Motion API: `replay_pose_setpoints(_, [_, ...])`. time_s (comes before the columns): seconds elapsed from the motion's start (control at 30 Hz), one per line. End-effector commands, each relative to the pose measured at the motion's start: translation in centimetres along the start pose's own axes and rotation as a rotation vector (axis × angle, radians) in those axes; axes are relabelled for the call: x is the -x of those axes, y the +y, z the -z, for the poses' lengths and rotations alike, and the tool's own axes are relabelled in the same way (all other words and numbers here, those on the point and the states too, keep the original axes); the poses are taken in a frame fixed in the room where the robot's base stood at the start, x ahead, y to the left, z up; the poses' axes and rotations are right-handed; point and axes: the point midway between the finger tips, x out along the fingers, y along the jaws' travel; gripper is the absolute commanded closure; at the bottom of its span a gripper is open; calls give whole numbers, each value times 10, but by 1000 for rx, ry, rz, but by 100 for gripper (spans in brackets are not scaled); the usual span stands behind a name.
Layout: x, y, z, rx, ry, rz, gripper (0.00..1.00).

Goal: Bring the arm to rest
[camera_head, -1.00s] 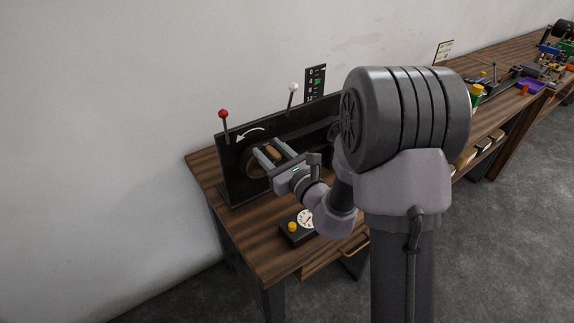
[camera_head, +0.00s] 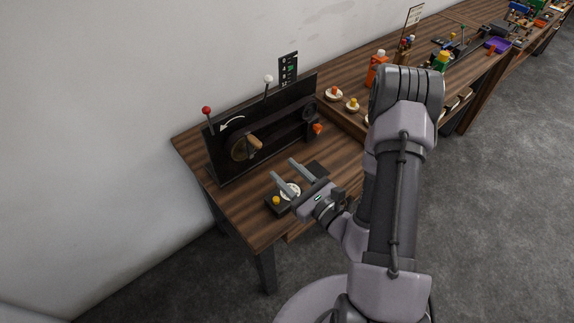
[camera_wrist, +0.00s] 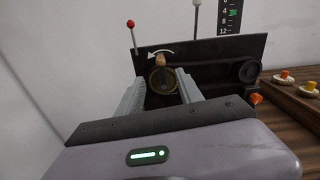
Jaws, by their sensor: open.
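My gripper (camera_head: 287,176) is open and empty above the near part of the wooden bench (camera_head: 245,228). It is apart from the dark upright panel (camera_head: 268,138), which carries a round brass-coloured wheel with a wooden handle (camera_head: 246,147). In the wrist view the open fingers (camera_wrist: 160,92) frame that wheel (camera_wrist: 163,80), which stands beyond them. My arm folds back to the right. A small dark box with a white dial and a yellow knob (camera_head: 276,200) lies below the fingers, partly hidden by them.
A red-tipped lever (camera_head: 206,111) and a white-tipped lever (camera_head: 268,79) rise by the panel. A marked scale (camera_head: 288,68) stands behind. An orange bottle (camera_head: 376,68) and small coloured knobs on round bases (camera_head: 352,104) sit to the right. Grey floor at right is clear.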

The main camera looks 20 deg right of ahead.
Motion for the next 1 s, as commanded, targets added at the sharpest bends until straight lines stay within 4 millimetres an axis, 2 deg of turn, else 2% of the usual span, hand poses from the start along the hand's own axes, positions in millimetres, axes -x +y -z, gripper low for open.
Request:
replay_pose_setpoints(0.3, [-1,0,1,1,-1,-2,57])
replay_pose_setpoints(0.37, [-4,6,-4,8,-17,-31,57])
replay_pose_setpoints(0.4, [-8,16,-12,20,-45,-85,57])
replay_pose_setpoints(0.47, [-16,46,-34,57,-112,-235,57])
replay_pose_setpoints(0.53, [-11,105,-63,143,-196,-516,57])
replay_pose_setpoints(0.57, [0,135,-72,200,-221,-659,57])
replay_pose_setpoints(0.6, [21,172,-76,294,-235,-852,57])
replay_pose_setpoints(0.63, [40,196,-74,378,-231,-988,57])
replay_pose_setpoints(0.7, [87,231,-54,616,-178,-1260,57])
replay_pose_setpoints(0.73, [106,237,-41,735,-139,-1353,57])
replay_pose_setpoints(0.8, [138,233,-7,1049,-22,-1499,57])
replay_pose_setpoints(0.87, [152,213,15,1328,89,-1535,57])
replay_pose_setpoints(0.93, [154,185,25,1623,202,-1489,57])
replay_pose_setpoints(1.0, [151,161,21,1847,283,-1394,57])
